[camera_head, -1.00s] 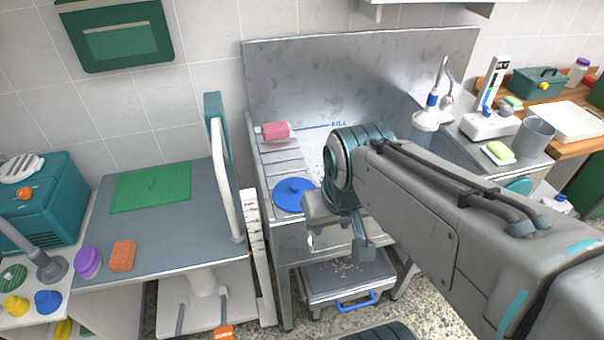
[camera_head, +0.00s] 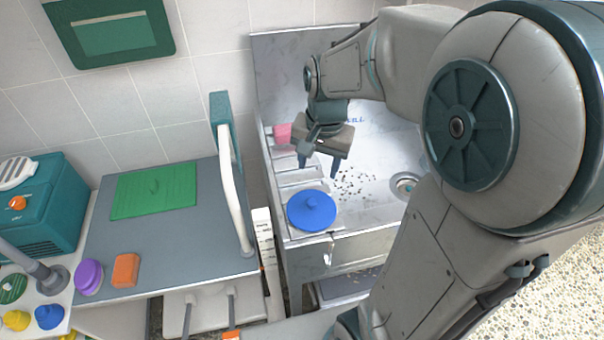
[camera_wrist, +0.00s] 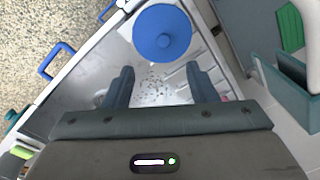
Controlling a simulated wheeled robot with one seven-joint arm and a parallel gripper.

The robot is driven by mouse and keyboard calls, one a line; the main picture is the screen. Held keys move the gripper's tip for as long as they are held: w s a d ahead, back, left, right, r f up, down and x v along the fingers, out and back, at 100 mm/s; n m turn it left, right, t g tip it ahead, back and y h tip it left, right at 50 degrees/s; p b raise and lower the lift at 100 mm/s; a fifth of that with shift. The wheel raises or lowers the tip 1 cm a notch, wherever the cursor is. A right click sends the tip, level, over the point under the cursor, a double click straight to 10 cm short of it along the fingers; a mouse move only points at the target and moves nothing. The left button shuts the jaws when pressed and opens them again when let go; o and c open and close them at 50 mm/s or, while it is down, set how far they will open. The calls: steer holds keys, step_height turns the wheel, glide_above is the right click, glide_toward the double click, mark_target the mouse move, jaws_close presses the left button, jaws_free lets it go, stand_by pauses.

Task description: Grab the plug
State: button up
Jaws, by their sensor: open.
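A blue round disc with a small knob on top, which looks like the plug (camera_head: 312,210), lies flat on the left ledge of the metal sink, near its front edge. In the wrist view the blue plug (camera_wrist: 162,33) is large and fully visible beyond the fingertips. My gripper (camera_head: 318,164) is open and empty, pointing down above the sink basin, behind the plug in the head view. In the wrist view my gripper (camera_wrist: 160,74) has its two fingers apart, with the plug roughly centred between them but not touched.
The metal sink basin (camera_head: 372,222) has dark specks and a drain (camera_head: 405,184). A pink item (camera_head: 283,133) lies on the ledge behind, partly hidden by my gripper. A grey table (camera_head: 196,245) with a white rail (camera_head: 233,190) and green mat (camera_head: 155,190) stands left.

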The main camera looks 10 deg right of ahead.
steer(key=w+f+m, duration=0.2)
steer(key=w, duration=0.2)
glide_above(312, 201)
steer(key=shift+g, duration=0.4)
steer(key=f, duration=0.9)
steer(key=shift+w+d+p, duration=0.15)
steer(key=shift+w+p, duration=0.25)
steer(key=f, duration=0.2)
steer(key=f+p, duration=0.1)
steer(key=shift+s+a+f, duration=0.2)
steer(key=shift+s+f, duration=0.2)
steer(key=shift+f, duration=0.7)
steer(key=c, duration=1.1)
